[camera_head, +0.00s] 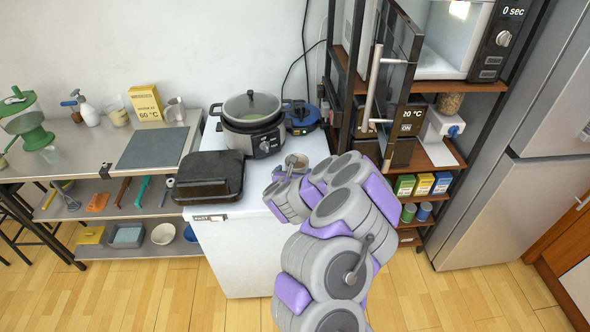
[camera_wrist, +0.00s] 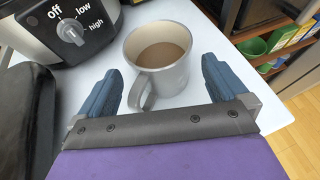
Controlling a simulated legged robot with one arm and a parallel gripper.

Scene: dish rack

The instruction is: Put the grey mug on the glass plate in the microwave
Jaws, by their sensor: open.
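The grey mug (camera_wrist: 172,80) stands upright on the white counter top, with brown liquid inside and its handle toward the lower left. In the head view the mug (camera_head: 297,161) is partly hidden by my arm. My gripper (camera_wrist: 160,80) is open, with one blue finger on each side of the mug and the jaws apart from it. The microwave (camera_head: 492,42) is on the shelf at the upper right, its glass door (camera_head: 397,75) swung open toward me. I cannot clearly make out the glass plate inside.
A slow cooker (camera_head: 252,128) with a lid stands just behind the mug. A black closed grill (camera_head: 208,177) is to the left. The shelf rack (camera_head: 440,86) and the open door are to the right of my arm. A fridge (camera_head: 535,130) stands at far right.

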